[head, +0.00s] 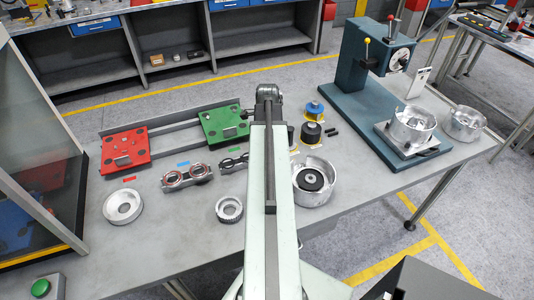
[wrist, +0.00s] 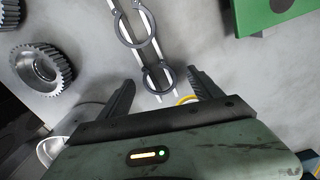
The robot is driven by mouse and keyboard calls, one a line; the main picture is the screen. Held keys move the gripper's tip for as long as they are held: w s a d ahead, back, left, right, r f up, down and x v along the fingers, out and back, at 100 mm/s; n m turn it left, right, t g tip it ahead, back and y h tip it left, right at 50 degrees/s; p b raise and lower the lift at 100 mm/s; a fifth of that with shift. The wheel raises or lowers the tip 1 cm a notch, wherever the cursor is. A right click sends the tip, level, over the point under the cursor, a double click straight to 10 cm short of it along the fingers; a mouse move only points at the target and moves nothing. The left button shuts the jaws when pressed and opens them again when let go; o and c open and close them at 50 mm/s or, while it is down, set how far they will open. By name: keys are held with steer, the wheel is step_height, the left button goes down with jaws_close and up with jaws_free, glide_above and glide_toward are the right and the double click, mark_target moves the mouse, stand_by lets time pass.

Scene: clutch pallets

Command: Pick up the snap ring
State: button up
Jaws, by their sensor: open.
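Two dark snap rings with small lugs sit on a pair of pale rails in the wrist view. The nearer snap ring (wrist: 146,85) lies between and just ahead of my fingers; the farther one (wrist: 140,46) is beyond it, toward the top. My gripper (wrist: 160,81) is open and empty, its two dark fingers spread to either side of the nearer ring. I cannot tell the height between them. In the head view the dark-ringed holder (head: 229,164) is partly hidden by my arm, and my gripper is hidden too.
A toothed metal gear (wrist: 42,68) lies left of the rails; a green plate (wrist: 268,16) is at upper right. On the table are a red plate (head: 125,150), a holder with red rings (head: 187,179), a metal housing (head: 316,196) and a blue-green press (head: 378,115). The front-left table is mostly clear.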

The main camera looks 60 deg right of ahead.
steer(key=c, duration=1.4)
step_height(320, 180, up, 11)
steer(key=p, duration=1.1)
